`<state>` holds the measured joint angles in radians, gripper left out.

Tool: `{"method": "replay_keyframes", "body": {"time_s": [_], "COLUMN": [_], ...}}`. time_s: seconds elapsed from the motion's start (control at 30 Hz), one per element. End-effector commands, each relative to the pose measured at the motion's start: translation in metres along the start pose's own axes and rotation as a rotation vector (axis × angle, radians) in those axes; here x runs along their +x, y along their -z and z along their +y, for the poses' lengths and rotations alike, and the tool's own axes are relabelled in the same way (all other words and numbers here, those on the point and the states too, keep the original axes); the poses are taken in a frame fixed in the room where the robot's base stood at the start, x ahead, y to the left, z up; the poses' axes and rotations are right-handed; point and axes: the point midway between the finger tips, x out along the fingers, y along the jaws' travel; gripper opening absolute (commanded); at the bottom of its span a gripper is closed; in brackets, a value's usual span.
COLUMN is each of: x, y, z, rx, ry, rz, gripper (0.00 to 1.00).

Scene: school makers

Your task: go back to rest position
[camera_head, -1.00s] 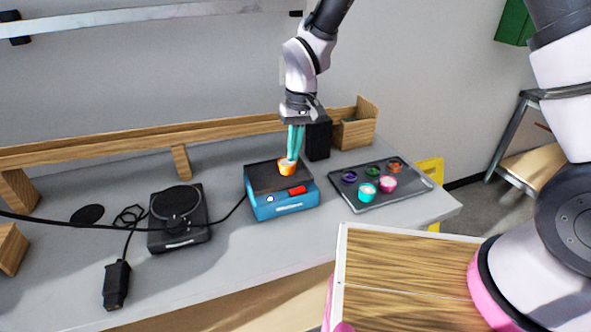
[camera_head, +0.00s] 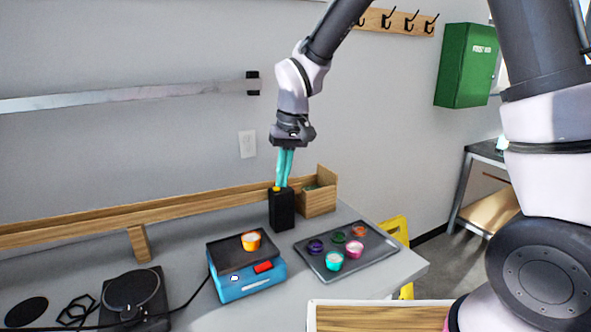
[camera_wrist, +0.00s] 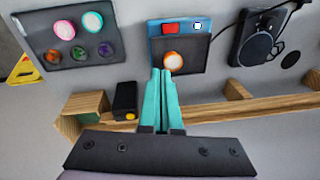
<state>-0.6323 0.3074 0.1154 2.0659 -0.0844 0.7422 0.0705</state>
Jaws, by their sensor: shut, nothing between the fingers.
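My gripper (camera_head: 284,168) has teal fingers pressed together with nothing between them. It hangs pointing down in the air above the back of the bench, over or in front of the black box (camera_head: 282,210). In the wrist view the shut fingers (camera_wrist: 160,84) point toward the blue scale (camera_wrist: 180,29). An orange cup with a pale top (camera_head: 251,241) sits on the dark plate of the blue scale (camera_head: 247,285), apart from my fingers. The same cup (camera_wrist: 173,61) shows just beyond the fingertips in the wrist view.
A dark tray (camera_head: 375,262) right of the scale holds several small coloured cups. A wooden bin (camera_head: 318,198) and a wooden rail (camera_head: 70,232) line the back. A black turntable-like device (camera_head: 133,297) stands left. A green cabinet (camera_head: 465,65) hangs on the wall.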

Motion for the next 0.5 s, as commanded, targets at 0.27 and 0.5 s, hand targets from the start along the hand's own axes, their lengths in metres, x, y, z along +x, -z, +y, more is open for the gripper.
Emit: {"method": "replay_keyframes", "body": {"time_s": [0.27,0.5], "x": [-0.130,-0.206], "y": [-0.028,-0.092], "z": [0.106,0.171], "rx": [0.245,0.445], "ry": [0.009,0.012], "rz": [0.198,0.364], "gripper": [0.00,0.00]}}
